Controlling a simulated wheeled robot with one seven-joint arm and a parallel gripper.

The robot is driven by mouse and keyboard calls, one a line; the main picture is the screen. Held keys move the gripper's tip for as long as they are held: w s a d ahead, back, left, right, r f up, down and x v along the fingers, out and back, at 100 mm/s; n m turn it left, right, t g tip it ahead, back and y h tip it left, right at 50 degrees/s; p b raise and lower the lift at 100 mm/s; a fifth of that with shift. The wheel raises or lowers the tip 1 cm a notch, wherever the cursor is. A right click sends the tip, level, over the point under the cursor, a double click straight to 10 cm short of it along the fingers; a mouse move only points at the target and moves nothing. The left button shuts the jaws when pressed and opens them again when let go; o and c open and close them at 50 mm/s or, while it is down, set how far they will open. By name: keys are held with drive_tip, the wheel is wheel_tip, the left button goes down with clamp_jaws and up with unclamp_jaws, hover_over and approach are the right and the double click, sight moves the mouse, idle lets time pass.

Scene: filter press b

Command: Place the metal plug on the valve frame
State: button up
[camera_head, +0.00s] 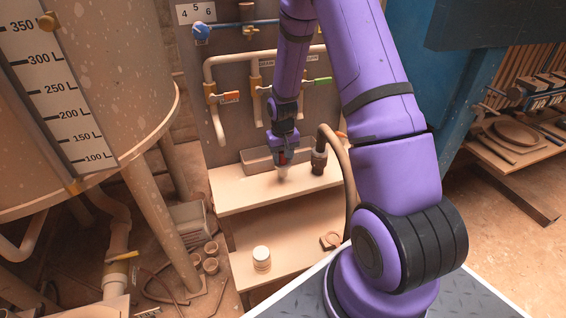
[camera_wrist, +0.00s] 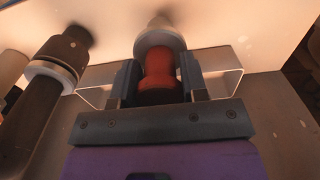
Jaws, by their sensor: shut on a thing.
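My gripper (camera_head: 283,156) points down over the upper shelf below the valves. It is shut on the metal plug (camera_head: 283,171), which has a red grip and a pale metal end. In the wrist view my gripper (camera_wrist: 158,78) has one finger on each side of the plug's red part (camera_wrist: 158,68). The plug's end faces the pale shelf surface, and I cannot tell whether it touches. The valve frame appears to be the grey upright panel (camera_head: 235,130) behind, with pipes and valves with orange, green and red handles.
A hose with a dark coupling (camera_head: 319,161) stands just right of the plug; the coupling also shows in the wrist view (camera_wrist: 62,52). A shallow trough (camera_head: 256,161) lies behind. A white-lidded jar (camera_head: 261,258) stands on the lower shelf. The upper shelf's (camera_head: 229,198) left front is clear.

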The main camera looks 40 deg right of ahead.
sight(283, 162)
drive_tip(key=shift+f, duration=1.45)
drive_tip(key=shift+f, duration=0.2)
drive_tip(key=o, duration=1.1)
drive_tip(key=shift+c, duration=0.2)
drive_tip(key=shift+r, duration=0.1)
